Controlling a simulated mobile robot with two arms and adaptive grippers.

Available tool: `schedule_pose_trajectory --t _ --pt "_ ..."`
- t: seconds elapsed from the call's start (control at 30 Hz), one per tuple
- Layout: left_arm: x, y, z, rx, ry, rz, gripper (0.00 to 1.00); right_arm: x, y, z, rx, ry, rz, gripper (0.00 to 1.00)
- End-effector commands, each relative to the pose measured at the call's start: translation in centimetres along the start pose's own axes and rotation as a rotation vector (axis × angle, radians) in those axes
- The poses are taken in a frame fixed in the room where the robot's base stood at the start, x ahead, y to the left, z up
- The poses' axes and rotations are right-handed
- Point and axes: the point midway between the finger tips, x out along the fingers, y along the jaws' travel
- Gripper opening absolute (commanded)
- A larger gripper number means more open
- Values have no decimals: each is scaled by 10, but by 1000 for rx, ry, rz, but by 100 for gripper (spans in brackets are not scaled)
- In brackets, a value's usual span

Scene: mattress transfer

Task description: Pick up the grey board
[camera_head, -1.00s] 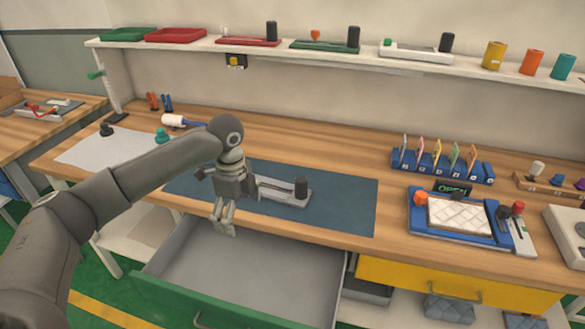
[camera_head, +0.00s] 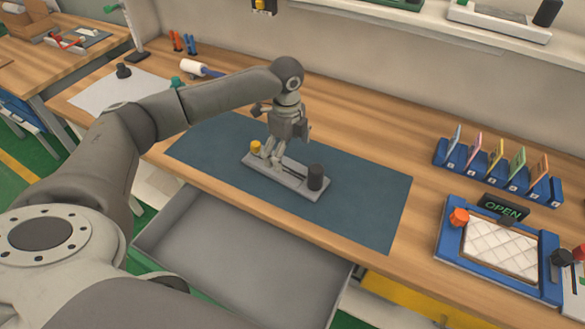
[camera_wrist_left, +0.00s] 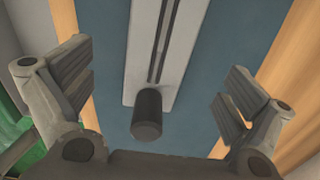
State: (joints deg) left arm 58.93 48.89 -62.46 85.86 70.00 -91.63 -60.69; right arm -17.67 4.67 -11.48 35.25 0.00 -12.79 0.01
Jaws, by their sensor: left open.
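The grey board (camera_head: 287,181) lies flat on the dark blue mat (camera_head: 365,205), with a black knob at its right end and a yellow knob at its left end. It also shows in the left wrist view (camera_wrist_left: 137,50), its slot running away from the camera and the black knob (camera_wrist_left: 147,115) between my fingers. My left gripper (camera_head: 271,158) is above the board, nearer the yellow knob, and covers part of it in the head view. In the left wrist view the left gripper (camera_wrist_left: 160,100) is wide open and empty. My right gripper is not in view.
An open, empty grey drawer (camera_head: 235,260) juts out below the front edge of the table. A blue tray (camera_head: 450,245) with a white quilted pad stands at the right, below a rack of coloured cards (camera_head: 495,175). A shelf (camera_head: 420,22) runs along the back.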

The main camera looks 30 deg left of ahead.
Motion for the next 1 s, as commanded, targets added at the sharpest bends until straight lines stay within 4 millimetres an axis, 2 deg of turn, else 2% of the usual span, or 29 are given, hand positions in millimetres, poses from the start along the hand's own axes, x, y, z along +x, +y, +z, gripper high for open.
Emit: schedule_pose_trajectory --t 0.23,0.5,0.8,1.0 --pt "20 1 -1 1 0 2 100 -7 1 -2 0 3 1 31" --pt "58 3 -3 1 1 0 100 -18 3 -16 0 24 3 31" --pt "63 2 -3 1 0 -2 100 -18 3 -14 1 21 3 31" --pt "63 2 -3 1 0 -2 74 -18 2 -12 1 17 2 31"
